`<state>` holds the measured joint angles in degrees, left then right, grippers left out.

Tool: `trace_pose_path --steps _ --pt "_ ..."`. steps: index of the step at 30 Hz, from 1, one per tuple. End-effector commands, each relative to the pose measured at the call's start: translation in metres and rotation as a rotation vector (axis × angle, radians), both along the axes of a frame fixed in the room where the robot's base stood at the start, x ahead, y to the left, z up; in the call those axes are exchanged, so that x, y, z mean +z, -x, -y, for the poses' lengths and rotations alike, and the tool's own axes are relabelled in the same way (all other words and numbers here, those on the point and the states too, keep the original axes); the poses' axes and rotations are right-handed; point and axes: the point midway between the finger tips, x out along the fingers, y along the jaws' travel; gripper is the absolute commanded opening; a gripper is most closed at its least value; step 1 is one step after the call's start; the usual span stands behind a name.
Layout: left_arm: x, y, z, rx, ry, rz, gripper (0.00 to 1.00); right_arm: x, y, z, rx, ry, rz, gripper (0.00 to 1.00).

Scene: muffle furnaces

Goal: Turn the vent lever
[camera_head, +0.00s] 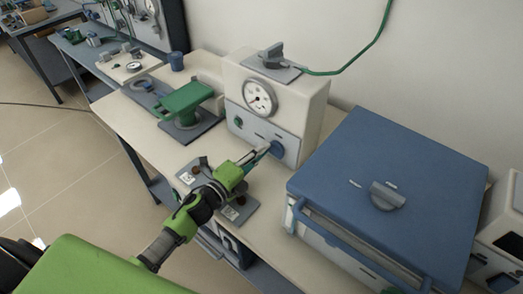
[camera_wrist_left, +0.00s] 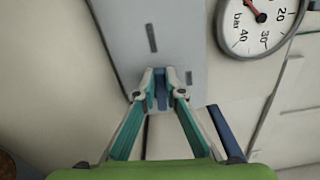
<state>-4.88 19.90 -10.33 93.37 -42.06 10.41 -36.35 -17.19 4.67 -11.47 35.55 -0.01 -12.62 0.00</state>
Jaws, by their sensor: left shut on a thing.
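A blue lever (camera_head: 278,149) sits on the grey front panel of a cream box with a round gauge. My left gripper (camera_head: 266,150) reaches up to it from the lower left. In the left wrist view, the fingertips (camera_wrist_left: 160,78) are closed on the narrow blue lever (camera_wrist_left: 161,90) from both sides. The fingers hide part of the lever. A grey lever (camera_head: 387,195) stands on top of the blue-lidded furnace (camera_head: 420,165), apart from my gripper. Which of these is the vent lever I cannot tell.
The gauge (camera_head: 259,97) is above the panel and also shows in the left wrist view (camera_wrist_left: 258,20). A grey valve (camera_head: 272,56) with a green hose tops the box. A green device (camera_head: 187,103) stands to the left. Small grey plates (camera_head: 238,211) lie under my arm.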

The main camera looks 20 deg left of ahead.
Motion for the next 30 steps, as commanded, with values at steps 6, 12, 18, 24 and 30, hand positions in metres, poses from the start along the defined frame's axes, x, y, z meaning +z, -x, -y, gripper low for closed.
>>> trace_pose_path --steps 6,12,18,24,30 --pt "-0.001 0.0 0.0 0.001 -0.001 -0.002 0.0 0.0 0.0 0.0 0.0 0.0 0.0 0.0" --pt "-0.001 0.0 0.0 0.001 -0.002 -0.001 0.27 0.0 0.0 0.0 0.0 0.0 0.0 0.0" --pt "0.0 0.0 0.0 0.0 -0.001 -0.001 0.27 0.0 0.0 0.0 -0.001 0.0 0.0 0.0" --pt "-0.002 0.007 -0.003 0.0 -0.001 -0.003 0.27 0.0 -0.001 -0.001 -0.001 -0.001 0.001 0.0" --pt "-0.003 0.038 -0.014 0.002 -0.001 -0.005 0.27 0.0 0.0 -0.001 -0.001 -0.001 0.001 0.0"
